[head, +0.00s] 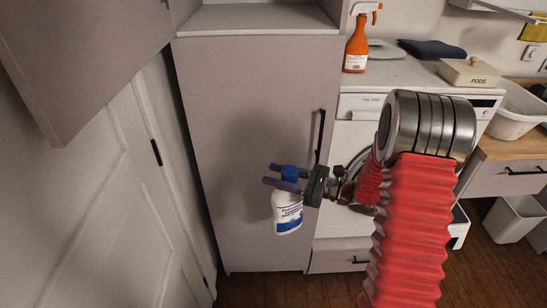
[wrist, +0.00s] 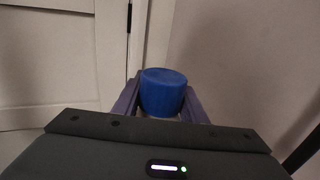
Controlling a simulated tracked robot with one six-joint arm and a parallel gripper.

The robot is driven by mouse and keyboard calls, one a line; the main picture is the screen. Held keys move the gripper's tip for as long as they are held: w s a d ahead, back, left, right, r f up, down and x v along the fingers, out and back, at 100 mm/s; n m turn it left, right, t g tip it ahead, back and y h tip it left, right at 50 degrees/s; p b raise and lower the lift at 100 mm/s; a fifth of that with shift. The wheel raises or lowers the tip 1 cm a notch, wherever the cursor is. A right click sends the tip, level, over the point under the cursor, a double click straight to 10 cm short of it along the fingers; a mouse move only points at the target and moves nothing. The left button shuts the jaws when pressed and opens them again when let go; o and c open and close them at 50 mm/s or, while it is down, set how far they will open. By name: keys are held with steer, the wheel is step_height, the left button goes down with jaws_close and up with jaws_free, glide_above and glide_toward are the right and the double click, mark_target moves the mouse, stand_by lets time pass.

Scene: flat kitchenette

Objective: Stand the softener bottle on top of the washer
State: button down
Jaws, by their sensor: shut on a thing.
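The softener bottle (head: 287,212) is white with a blue cap and a blue-and-white label. My gripper (head: 285,177) is shut on it near the cap and holds it upright in the air, in front of the tall cabinet. In the wrist view the blue cap (wrist: 163,92) shows between the two purple fingers, and the rest of the bottle is mostly hidden. The washer (head: 350,139) is white and stands right of the cabinet, partly hidden behind my arm. Its top (head: 397,74) carries several things.
On the washer top are an orange spray bottle (head: 357,45), a dark folded cloth (head: 432,49) and a box marked PODS (head: 469,72). The tall cabinet (head: 235,100) borders it on the left. A white basin (head: 514,110) stands at right. Clear surface shows near the washer top's front.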

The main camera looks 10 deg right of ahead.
mark_target(281, 208)
steer(key=shift+m+t, duration=0.3)
steer(key=shift+t, duration=0.1)
steer(key=s+f, duration=0.1)
steer(key=f, duration=0.3)
steer(key=s+f, duration=0.1)
steer(key=f, duration=0.2)
steer(key=s+d+f, duration=0.1)
steer(key=f, duration=0.3)
steer(key=shift+s+f, duration=0.15)
steer(key=shift+f, duration=0.2)
steer(key=shift+a, duration=0.1)
